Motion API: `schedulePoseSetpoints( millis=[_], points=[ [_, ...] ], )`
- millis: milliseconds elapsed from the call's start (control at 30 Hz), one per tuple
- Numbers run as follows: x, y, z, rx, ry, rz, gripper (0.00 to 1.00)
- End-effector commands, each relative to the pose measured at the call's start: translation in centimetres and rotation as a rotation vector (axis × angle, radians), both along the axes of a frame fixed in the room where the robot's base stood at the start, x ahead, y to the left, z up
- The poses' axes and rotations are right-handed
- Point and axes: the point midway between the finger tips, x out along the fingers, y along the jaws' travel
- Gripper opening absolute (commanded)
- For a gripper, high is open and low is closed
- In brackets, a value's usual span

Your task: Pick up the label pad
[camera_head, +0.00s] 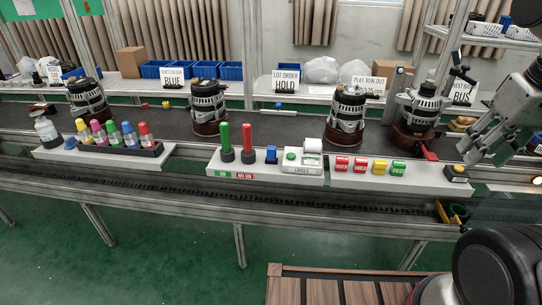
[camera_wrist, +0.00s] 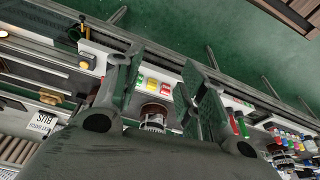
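Small label pads sit in a row on the white strip at the front of the line: two red pads (camera_head: 341,164), a yellow pad (camera_head: 379,167) and a green pad (camera_head: 398,169). I cannot tell which one the task means. The wrist view also shows a red pad (camera_wrist: 165,88) and the yellow pad (camera_wrist: 151,84) between my fingers, some way beyond them. My gripper (camera_head: 488,148) is right of the pads and raised above the strip. Its two fingers are wide apart in the wrist view (camera_wrist: 165,62), with nothing between them.
Alternators (camera_head: 348,115) stand on the belt behind.

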Motion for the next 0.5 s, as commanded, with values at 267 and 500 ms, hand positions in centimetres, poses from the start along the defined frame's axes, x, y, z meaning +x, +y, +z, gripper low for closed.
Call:
schedulePoseSetpoints(
  millis=[267, 500],
  points=[
    [8.5, 7.5, -4.0, 0.014, 0.238, 0.187, 0.48],
    [16.7, 18.0, -10.0, 0.057, 0.323, 0.482, 0.48]
  ],
)
